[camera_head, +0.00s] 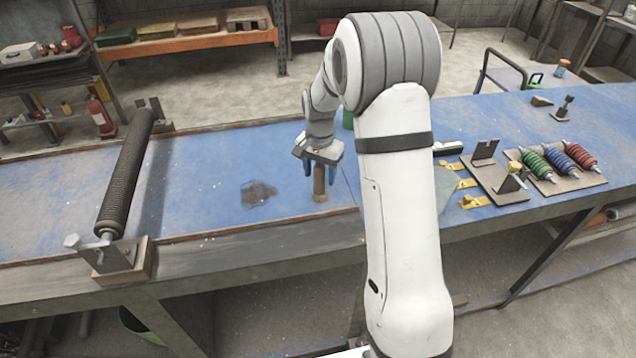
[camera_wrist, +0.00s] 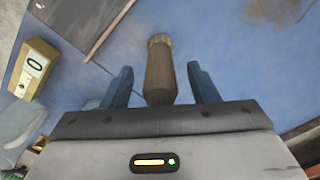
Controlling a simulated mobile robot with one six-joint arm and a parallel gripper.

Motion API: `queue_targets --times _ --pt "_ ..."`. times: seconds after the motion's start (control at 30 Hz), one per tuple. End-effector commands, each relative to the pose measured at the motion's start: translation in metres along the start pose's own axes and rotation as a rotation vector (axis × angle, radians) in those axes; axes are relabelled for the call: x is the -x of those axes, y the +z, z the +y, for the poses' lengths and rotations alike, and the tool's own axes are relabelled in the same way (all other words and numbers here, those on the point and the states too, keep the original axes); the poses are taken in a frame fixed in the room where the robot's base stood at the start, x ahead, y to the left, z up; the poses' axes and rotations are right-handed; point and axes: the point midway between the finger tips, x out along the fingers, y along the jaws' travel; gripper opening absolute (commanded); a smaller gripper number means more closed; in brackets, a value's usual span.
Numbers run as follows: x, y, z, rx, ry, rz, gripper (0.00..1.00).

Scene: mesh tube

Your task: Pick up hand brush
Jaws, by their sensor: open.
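The hand brush shows as a brown, upright-looking handle (camera_head: 319,183) on the blue bench top, just left of my arm. In the wrist view the brown handle (camera_wrist: 160,72), with a paler tan end, lies between my two blue fingers. My gripper (camera_head: 320,172) points down at the handle, with a finger on each side. In the wrist view my gripper (camera_wrist: 162,82) is open, with a visible gap between each finger and the handle.
The blue workbench (camera_head: 210,190) has a dark stain (camera_head: 257,192) left of my gripper. A long dark spring roller (camera_head: 127,170) on mounts stands further left. Coloured springs (camera_head: 557,160) and metal brackets (camera_head: 484,152) sit to the right.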

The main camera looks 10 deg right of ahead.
Motion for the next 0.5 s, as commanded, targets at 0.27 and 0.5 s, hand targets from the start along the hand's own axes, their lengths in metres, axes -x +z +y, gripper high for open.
queue_targets --times 0.27,0.5 --pt "-0.0094 0.0004 -0.0004 0.001 0.000 0.000 0.54" --pt "-0.0091 0.0006 -0.0007 0.001 0.000 0.000 0.39"
